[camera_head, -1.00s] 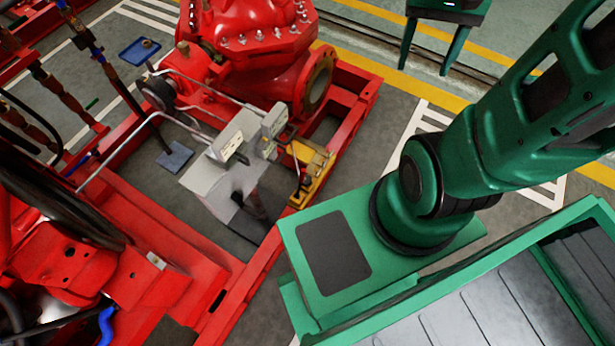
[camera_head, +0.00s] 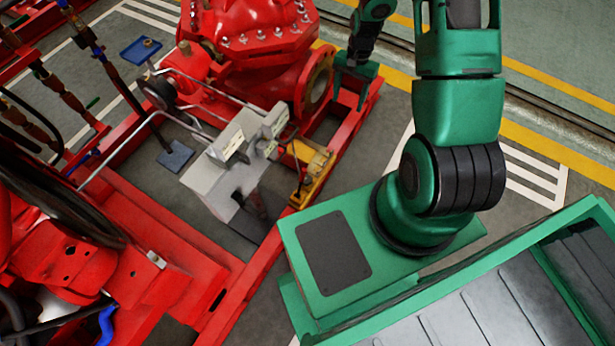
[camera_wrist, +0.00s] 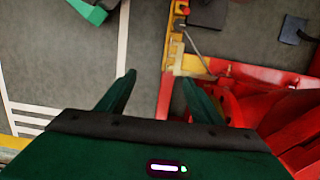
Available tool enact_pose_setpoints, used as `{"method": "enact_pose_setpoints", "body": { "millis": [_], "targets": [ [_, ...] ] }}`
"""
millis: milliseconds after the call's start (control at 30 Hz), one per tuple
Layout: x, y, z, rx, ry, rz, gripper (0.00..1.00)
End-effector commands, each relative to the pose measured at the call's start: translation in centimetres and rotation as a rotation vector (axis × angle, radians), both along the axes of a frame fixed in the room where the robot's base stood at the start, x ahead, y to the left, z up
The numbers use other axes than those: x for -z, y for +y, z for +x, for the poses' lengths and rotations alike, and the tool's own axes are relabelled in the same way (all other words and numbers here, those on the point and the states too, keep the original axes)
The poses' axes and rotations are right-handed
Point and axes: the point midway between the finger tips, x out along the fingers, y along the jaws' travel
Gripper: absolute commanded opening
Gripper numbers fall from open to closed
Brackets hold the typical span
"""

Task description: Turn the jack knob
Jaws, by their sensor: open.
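The yellow jack (camera_head: 318,165) sits at the edge of the red base frame, right of the grey boxes. It also shows in the wrist view (camera_wrist: 171,56), upper middle, with a thin metal rod beside it. A small red part (camera_wrist: 178,24) shows on the jack; I cannot tell whether it is the knob. My gripper (camera_head: 351,94) is in the air by the frame's far right corner, behind and right of the jack in the head view. In the wrist view my gripper (camera_wrist: 159,80) is open and empty, its fingers apart and not touching the jack.
The red base frame (camera_head: 235,306) and red pump (camera_head: 255,40) with its flange (camera_head: 319,78) are close to the gripper. Grey boxes (camera_head: 225,165) and bent pipes stand left of the jack.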

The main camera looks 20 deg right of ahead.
Motion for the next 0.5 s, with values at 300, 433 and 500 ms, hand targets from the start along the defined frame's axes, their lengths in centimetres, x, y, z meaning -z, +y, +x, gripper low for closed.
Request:
{"method": "enact_pose_setpoints", "body": {
  "millis": [300,433,500],
  "targets": [
    [14.0,5.1,-0.2,0.170,0.039,0.108,0.60],
    [19.1,7.5,-1.1,0.251,0.056,0.151,0.60],
    [21.4,8.7,-1.6,0.291,0.064,0.173,0.60]
  ]
}}
